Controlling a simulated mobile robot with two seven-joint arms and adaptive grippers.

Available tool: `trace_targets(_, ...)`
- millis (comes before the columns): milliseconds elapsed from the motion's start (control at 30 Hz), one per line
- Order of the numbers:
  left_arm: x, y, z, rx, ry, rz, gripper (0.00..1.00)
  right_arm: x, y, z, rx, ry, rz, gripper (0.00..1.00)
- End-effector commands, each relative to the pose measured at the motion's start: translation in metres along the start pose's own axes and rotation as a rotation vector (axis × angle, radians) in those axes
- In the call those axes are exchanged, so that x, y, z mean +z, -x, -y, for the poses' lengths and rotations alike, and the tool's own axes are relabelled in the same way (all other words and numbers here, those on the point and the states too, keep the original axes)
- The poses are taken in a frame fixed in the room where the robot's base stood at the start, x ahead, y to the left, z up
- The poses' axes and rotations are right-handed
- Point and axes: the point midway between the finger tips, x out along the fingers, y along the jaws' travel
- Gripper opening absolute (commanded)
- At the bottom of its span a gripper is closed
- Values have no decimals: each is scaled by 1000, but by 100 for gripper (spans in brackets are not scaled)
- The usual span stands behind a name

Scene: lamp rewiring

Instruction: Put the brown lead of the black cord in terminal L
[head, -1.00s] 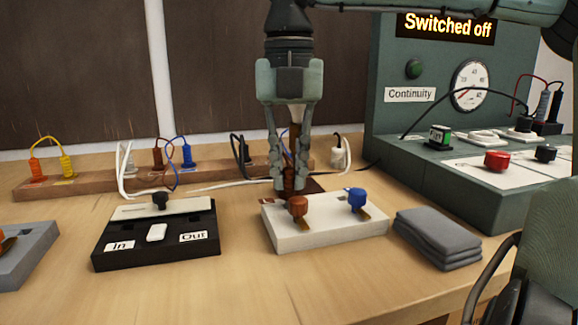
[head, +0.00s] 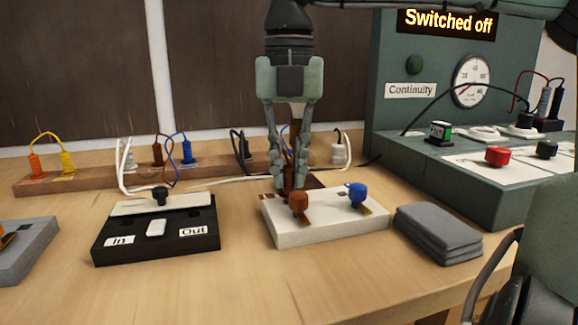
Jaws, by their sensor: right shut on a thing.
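The white terminal block (head: 330,231) sits on the bench with a brown knob (head: 299,202) at its left and a blue knob (head: 356,194) at its right. My right gripper (head: 292,187) points straight down at the block's back left edge, just behind the brown knob. Its fingers are shut on a brown lead (head: 290,172), whose lower end is close to the block. Whether that end is inside a terminal is hidden by the fingers and knob. Part of a blue lead shows behind the fingers. My left gripper is out of view.
A wooden rack (head: 90,180) behind holds coloured plugs and leads. A black switch box (head: 155,245) marked In and Out stands left, and a folded grey cloth (head: 438,235) right. The green tester (head: 480,175) reads "Switched off". The front of the bench is clear.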

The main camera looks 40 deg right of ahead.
Motion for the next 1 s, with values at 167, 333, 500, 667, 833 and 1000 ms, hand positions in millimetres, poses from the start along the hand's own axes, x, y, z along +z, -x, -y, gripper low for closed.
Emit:
trace_targets(167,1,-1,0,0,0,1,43,0,-1,0,0,0,0,0)
trace_targets(333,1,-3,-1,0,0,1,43,0,-4,0,0,0,0,0)
trace_targets(500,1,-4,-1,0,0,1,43,0,-6,0,-1,0,0,0)
trace_targets(667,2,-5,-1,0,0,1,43,0,-8,0,-1,0,0,0)
trace_targets(833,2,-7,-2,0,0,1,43,0,-10,0,-1,0,0,0)
trace_targets(1000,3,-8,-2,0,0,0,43,0,-11,0,0,0,0,15)
